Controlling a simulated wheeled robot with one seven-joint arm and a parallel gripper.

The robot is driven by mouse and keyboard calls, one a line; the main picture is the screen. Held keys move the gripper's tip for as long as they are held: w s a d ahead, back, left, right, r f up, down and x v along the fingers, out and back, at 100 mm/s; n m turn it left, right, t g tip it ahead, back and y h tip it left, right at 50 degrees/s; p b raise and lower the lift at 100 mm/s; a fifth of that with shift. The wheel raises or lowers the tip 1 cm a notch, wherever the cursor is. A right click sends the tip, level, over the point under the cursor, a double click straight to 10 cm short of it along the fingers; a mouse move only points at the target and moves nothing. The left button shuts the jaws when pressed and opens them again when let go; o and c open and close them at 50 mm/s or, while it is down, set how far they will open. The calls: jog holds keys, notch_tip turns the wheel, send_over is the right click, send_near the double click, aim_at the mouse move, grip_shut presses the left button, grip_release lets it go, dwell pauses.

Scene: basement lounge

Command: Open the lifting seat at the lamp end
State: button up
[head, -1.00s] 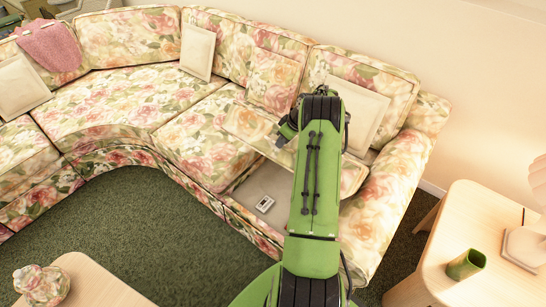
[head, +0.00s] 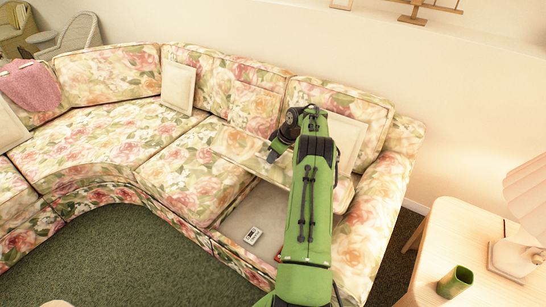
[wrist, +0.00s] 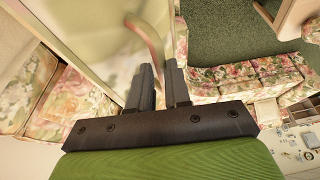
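The lifting seat (head: 236,147) is the floral panel at the right end of the sofa, beside the lamp table. It stands partly raised, and the pale storage space (head: 262,211) under its front shows. My arm hides much of the panel. My gripper (head: 272,157) is at the raised panel, its fingertips partly hidden in the head view. In the wrist view the fingers (wrist: 160,75) are close together at a pinkish strap loop (wrist: 155,38), which appears pinched between them. The pale surface behind the strap looks like the panel's underside.
A small cassette-like item (head: 253,235) lies in the storage space. A pale cushion (head: 345,137) leans on the backrest behind the seat. The lamp table (head: 455,235) at right holds a green cup (head: 455,281) and a lamp (head: 515,257). Green carpet (head: 130,265) is clear in front.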

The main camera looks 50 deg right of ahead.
jog(key=o, duration=0.4)
jog(key=shift+s+d+f, duration=0.15)
jog(key=shift+d+f, duration=0.6)
jog(key=v, duration=0.5)
jog(key=p+v, duration=0.1)
jog(key=v, duration=0.4)
jog(key=p+v, duration=0.1)
jog(key=v, duration=0.5)
jog(key=shift+w+a+r, duration=0.25)
jog(key=shift+a, duration=0.1)
